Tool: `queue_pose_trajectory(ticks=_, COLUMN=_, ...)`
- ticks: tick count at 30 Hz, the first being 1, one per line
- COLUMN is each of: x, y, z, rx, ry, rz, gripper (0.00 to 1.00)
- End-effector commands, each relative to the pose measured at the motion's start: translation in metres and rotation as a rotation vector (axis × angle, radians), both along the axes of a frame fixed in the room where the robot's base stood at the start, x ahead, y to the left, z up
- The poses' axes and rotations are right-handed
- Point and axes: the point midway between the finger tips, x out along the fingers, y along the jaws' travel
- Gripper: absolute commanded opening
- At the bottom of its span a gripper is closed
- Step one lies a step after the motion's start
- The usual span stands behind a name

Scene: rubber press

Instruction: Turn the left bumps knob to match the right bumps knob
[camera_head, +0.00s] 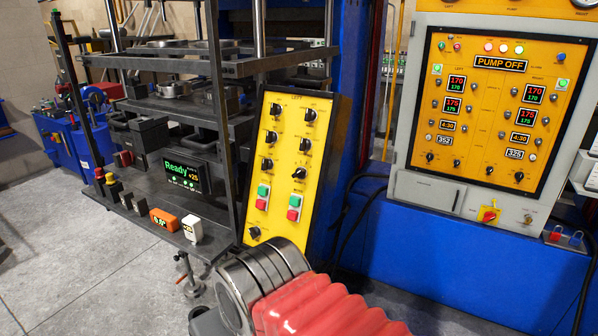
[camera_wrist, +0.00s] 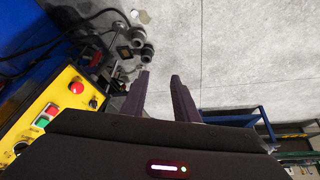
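The yellow control panel (camera_head: 287,150) in the middle of the head view carries black knobs in a left and a right column. The labels are too small to read, so I cannot tell which pair is the bumps knobs. The larger yellow panel (camera_head: 497,120) at right also has paired knobs along its bottom, at left (camera_head: 442,168) and right (camera_head: 518,176). My gripper (camera_wrist: 160,76) is open and empty in the wrist view, pointing toward the floor. It does not show in the head view.
A dark press rack (camera_head: 230,150) stands left of the middle panel, with a "Ready" display (camera_head: 182,174) and an orange box (camera_head: 164,220). A yellow panel with a red button (camera_wrist: 76,87) shows at left in the wrist view. Grey floor (camera_wrist: 225,45) is open ahead.

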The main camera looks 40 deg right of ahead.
Motion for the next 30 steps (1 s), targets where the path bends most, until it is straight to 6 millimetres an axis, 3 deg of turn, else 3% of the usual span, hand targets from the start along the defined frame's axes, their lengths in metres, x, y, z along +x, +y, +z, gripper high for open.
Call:
queue_pose_trajectory(ticks=5, x=0.021, y=-0.02, z=0.022, rx=0.058, ry=-0.032, rz=-0.154, gripper=0.27)
queue_pose_trajectory(ticks=8, x=0.041, y=-0.042, z=0.045, rx=0.118, ry=-0.07, rz=-0.313, gripper=0.27)
queue_pose_trajectory(ticks=14, x=0.082, y=-0.104, z=0.098, rx=0.273, ry=-0.175, rz=-0.692, gripper=0.27)
queue_pose_trajectory(ticks=18, x=0.103, y=-0.156, z=0.134, rx=0.386, ry=-0.267, rz=-0.947, gripper=0.27)
queue_pose_trajectory(ticks=24, x=0.118, y=-0.232, z=0.179, rx=0.543, ry=-0.401, rz=-1.264, gripper=0.27)
queue_pose_trajectory(ticks=27, x=0.12, y=-0.257, z=0.193, rx=0.596, ry=-0.45, rz=-1.361, gripper=0.27)
queue_pose_trajectory(ticks=30, x=0.12, y=-0.269, z=0.2, rx=0.625, ry=-0.475, rz=-1.41, gripper=0.27)
